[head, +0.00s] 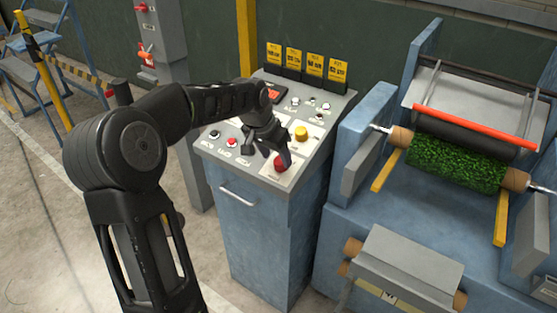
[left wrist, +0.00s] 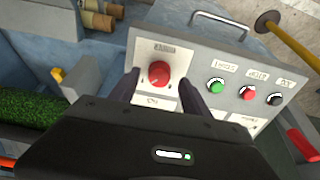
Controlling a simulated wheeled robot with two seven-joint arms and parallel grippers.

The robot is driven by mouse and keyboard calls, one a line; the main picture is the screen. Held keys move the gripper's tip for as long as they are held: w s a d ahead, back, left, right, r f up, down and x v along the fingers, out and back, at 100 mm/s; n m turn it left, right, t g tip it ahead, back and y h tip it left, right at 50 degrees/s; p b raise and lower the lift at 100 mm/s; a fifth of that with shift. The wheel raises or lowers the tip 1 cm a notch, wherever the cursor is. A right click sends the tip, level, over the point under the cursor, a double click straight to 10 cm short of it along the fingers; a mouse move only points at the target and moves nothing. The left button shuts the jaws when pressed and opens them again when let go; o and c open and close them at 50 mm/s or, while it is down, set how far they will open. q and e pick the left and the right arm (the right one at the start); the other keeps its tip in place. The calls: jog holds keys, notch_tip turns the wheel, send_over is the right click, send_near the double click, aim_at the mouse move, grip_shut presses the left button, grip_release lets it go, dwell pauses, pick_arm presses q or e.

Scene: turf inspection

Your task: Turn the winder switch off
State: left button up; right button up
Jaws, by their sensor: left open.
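The control panel (head: 318,107) is the sloped light-grey top of a blue cabinet. A red rotary knob (head: 281,163) sits at its front right corner. In the left wrist view the red knob (left wrist: 159,74) is on a pale plate, with a label above it too small to read. My left gripper (head: 270,158) is open over this corner; in the left wrist view its two fingers (left wrist: 146,92) stand on either side of the knob, with a gap on each side. I cannot tell which control is labelled winder. My right gripper is not in view.
Green (left wrist: 216,86), red (left wrist: 249,93) and black (left wrist: 275,99) buttons sit beside the knob. A yellow button (head: 301,133) lies behind it. A machine with a green turf roll (head: 455,163) stands right of the cabinet. A handle (head: 238,194) projects from the cabinet front.

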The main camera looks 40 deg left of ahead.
aim_at(278, 162)
pick_arm(q)
jog(key=shift+x, duration=1.75)
grip_shut()
